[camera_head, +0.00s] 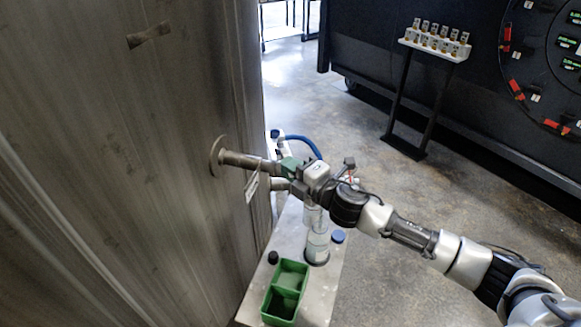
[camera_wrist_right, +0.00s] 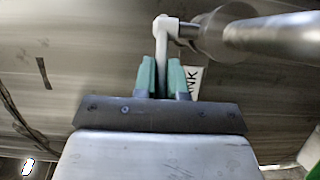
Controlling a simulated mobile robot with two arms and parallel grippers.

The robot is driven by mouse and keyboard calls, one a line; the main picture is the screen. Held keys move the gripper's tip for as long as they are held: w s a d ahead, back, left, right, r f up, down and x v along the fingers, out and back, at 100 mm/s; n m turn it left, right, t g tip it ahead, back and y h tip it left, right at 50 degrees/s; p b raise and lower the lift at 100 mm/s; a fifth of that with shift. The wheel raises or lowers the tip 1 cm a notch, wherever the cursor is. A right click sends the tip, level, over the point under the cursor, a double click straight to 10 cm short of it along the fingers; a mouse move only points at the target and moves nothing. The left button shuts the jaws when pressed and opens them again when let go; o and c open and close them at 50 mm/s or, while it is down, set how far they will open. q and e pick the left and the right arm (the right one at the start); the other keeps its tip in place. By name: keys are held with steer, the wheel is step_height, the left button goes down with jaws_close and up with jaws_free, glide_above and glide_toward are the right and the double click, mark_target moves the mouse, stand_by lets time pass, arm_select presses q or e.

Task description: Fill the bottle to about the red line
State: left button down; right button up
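A steel pipe (camera_head: 243,160) with a round flange comes out of the tank wall, and a tag hangs from it. My right gripper (camera_head: 287,168) is at the pipe's outer end. In the right wrist view its green fingers (camera_wrist_right: 162,80) are closed around a pale valve lever (camera_wrist_right: 161,60) that joins the pipe fitting. A clear bottle (camera_head: 317,246) stands upright on a narrow steel bench (camera_head: 322,283) below my wrist. My arm hides its upper part. I cannot make out a red line or the liquid level. My left gripper is not in view.
A green divided tray (camera_head: 271,305) sits on the bench in front of the bottle. A blue cap (camera_head: 338,236) and a small dark cap (camera_head: 272,257) lie nearby. A blue hose (camera_head: 304,141) curves behind the gripper. The tank wall (camera_head: 110,150) fills the left; open floor lies right.

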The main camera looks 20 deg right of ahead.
jaws_close()
steer(key=shift+a+h, duration=0.15)
steer(key=shift+h, duration=0.15)
steer(key=shift+a+m+t+h, duration=0.2)
steer(key=shift+m+t+h, duration=0.2)
steer(key=shift+m+h, duration=0.2)
steer(key=shift+w+a+f+m+t+h+b, duration=0.15)
steer(key=shift+a+m+t+h, duration=0.15)
steer(key=shift+m+h, duration=0.8)
steer(key=shift+w+a+r+m+t+h+b, duration=0.15)
steer(key=shift+a+m+h, duration=0.4)
steer(key=shift+h, duration=1)
steer(key=shift+w+a+f+m+t+h+b, duration=0.1)
steer(key=shift+w+a+m+t+h+b, duration=0.15)
steer(key=shift+m+h, duration=0.9)
steer(key=shift+h, duration=0.3)
